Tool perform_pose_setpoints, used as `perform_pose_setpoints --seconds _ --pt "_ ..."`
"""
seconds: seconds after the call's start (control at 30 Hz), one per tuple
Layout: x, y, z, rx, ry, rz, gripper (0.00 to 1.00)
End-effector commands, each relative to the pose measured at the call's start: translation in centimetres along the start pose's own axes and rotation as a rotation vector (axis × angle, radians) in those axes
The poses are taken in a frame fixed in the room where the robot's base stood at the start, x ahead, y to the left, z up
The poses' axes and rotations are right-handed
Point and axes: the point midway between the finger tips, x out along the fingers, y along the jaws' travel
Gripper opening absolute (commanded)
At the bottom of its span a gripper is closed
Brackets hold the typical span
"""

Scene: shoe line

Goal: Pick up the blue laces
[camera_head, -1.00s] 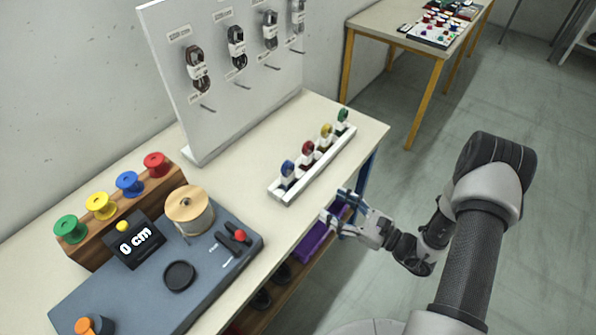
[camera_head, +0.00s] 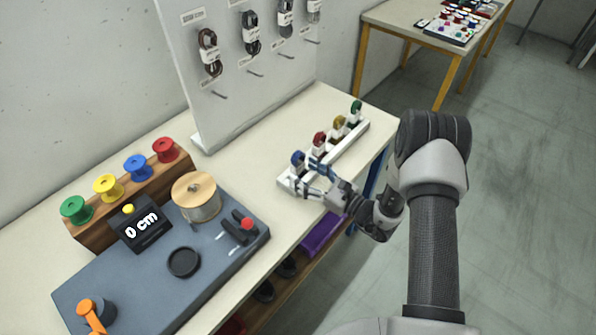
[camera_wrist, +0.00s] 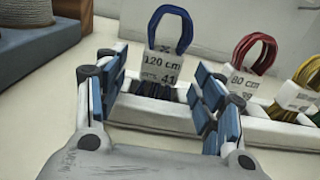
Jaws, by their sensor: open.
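The blue laces (camera_head: 297,158) stand upright as a looped bundle at the near left end of a white rack (camera_head: 287,183). In the wrist view, the blue laces (camera_wrist: 171,27) show a loop above a white paper band marked "120 cm" and "41". My gripper (camera_head: 309,179) is beside the near end of the rack, close to the blue laces. In the wrist view, my gripper's fingers (camera_wrist: 160,92) are open, with the banded bundle showing between and beyond them. I cannot tell whether either finger touches it.
Red laces (camera_wrist: 254,50), yellow laces (camera_head: 339,122) and green laces (camera_head: 356,107) stand farther along the rack. A pegboard (camera_head: 240,90) with hanging dark laces rises behind. A measuring station (camera_head: 150,270) with a wooden spool (camera_head: 197,197) lies to the left.

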Motion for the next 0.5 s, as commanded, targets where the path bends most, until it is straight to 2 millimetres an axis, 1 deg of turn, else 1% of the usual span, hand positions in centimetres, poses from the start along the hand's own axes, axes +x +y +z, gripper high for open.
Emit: perform_pose_setpoints --seconds 0.03,0.1,0.2,0.3,0.5 --pt "1.0 0.1 -0.1 -0.002 -0.001 0.005 0.62" --pt "2.0 0.1 -0.1 -0.003 -0.001 0.004 0.62" --pt "3.0 0.1 -0.1 -0.001 -0.001 0.002 0.62" --pt "3.4 0.0 0.0 0.000 0.000 0.000 0.62" --pt "3.4 0.0 0.0 0.000 0.000 0.000 0.62"
